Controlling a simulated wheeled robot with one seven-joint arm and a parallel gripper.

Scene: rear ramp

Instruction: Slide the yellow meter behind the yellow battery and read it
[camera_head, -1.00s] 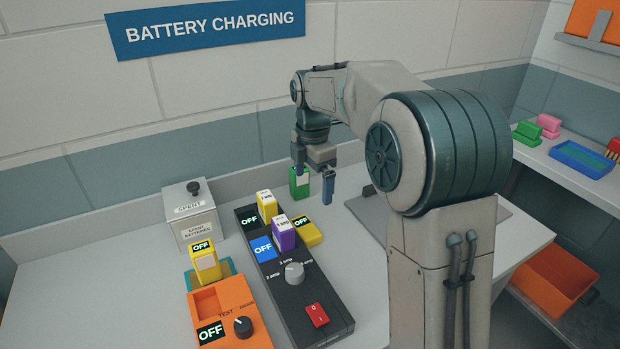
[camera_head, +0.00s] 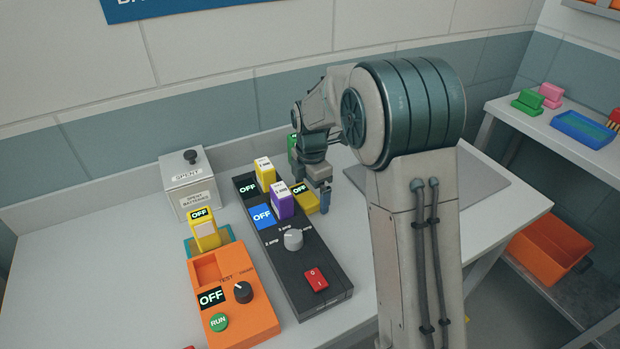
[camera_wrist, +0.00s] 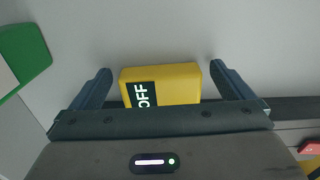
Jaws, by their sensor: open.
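A yellow meter (camera_head: 305,199) with a dark display reading OFF lies against the right side of the black charger. My gripper (camera_head: 311,193) is open over it; in the wrist view the meter (camera_wrist: 172,84) sits between the two spread fingers (camera_wrist: 159,74), with a gap on each side. The yellow battery (camera_head: 265,170) stands in the charger (camera_head: 323,296), behind the purple battery (camera_head: 280,197). Another yellow block (camera_head: 205,236) with an OFF display stands on a teal base at the left, behind the orange tester (camera_head: 249,314).
A green block (camera_head: 293,148) stands behind my gripper, partly hidden; green also shows at the wrist view's left edge. A grey spent-battery box (camera_head: 190,188) stands at the back left. A side shelf holds a blue tray (camera_head: 583,131).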

